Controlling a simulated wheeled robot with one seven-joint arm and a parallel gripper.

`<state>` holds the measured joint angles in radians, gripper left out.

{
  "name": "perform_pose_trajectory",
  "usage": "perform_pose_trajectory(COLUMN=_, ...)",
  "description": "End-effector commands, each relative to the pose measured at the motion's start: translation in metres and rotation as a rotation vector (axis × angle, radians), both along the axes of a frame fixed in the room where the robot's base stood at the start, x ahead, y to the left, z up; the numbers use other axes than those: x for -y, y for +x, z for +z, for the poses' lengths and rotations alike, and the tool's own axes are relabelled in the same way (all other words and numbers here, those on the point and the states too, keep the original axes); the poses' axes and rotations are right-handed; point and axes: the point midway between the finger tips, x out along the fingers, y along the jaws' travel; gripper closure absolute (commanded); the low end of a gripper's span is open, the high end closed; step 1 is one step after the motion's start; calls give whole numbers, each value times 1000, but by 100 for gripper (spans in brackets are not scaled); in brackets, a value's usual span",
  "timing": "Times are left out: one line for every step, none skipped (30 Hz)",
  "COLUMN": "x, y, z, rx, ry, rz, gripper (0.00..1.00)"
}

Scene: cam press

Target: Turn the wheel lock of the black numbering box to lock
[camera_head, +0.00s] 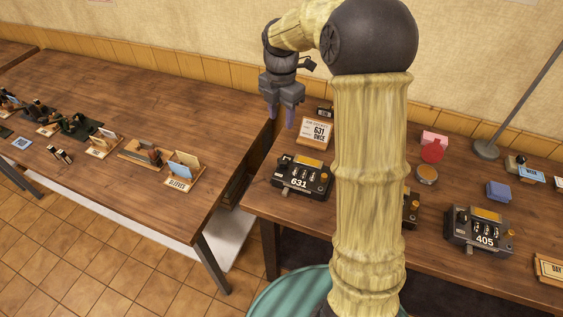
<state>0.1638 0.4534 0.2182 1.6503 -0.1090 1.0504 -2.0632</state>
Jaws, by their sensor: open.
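A black numbering box (303,177) showing 631 sits at the left end of the right-hand table. A similar black box (480,231) showing 405 stands farther right, and part of another dark box (411,208) shows beside my arm, which hides the rest. Small knobs and levers show on the boxes, but they are too small to tell which is the wheel lock or how it is set. My gripper (281,117) hangs fingers down, open and empty, above the back left of the 631 box, apart from it.
A card reading 631 ONCE (314,133) stands behind the 631 box. A red stamp-like thing (432,151), a round tin (427,174) and a blue block (498,190) lie on the right. A gap separates the left table (150,90) from this one.

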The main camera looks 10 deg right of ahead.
Motion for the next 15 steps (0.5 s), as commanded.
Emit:
perform_pose_trajectory(x=1, y=1, z=0, rx=0, ry=0, rz=10, gripper=58)
perform_pose_trajectory(x=2, y=1, z=0, rx=0, ry=0, rz=12, gripper=58)
perform_pose_trajectory(x=3, y=1, z=1, rx=0, ry=0, rz=12, gripper=58)
perform_pose_trajectory(x=3, y=1, z=1, rx=0, ry=0, rz=10, gripper=58)
perform_pose_trajectory(x=4, y=1, z=1, rx=0, ry=0, rz=8, gripper=58)
perform_pose_trajectory(x=4, y=1, z=1, rx=0, ry=0, rz=7, gripper=58)
perform_pose_trajectory(x=4, y=1, z=1, rx=0, ry=0, rz=6, gripper=58)
perform_pose_trajectory(x=4, y=1, z=1, rx=0, ry=0, rz=6, gripper=58)
perform_pose_trajectory(x=4, y=1, z=0, rx=0, ry=0, rz=6, gripper=58)
perform_pose_trajectory(x=4, y=1, z=0, rx=0, ry=0, rz=6, gripper=58)
perform_pose_trajectory(x=4, y=1, z=-1, rx=-1, ry=-1, rz=6, gripper=58)
perform_pose_trajectory(x=3, y=1, z=-2, rx=-1, ry=-1, rz=7, gripper=58)
perform_pose_trajectory(x=3, y=1, z=-4, rx=-2, ry=0, rz=7, gripper=58)
perform_pose_trajectory(x=3, y=0, z=-6, rx=-2, ry=0, rz=7, gripper=58)
perform_pose_trajectory(x=2, y=1, z=-10, rx=-2, ry=0, rz=8, gripper=58)
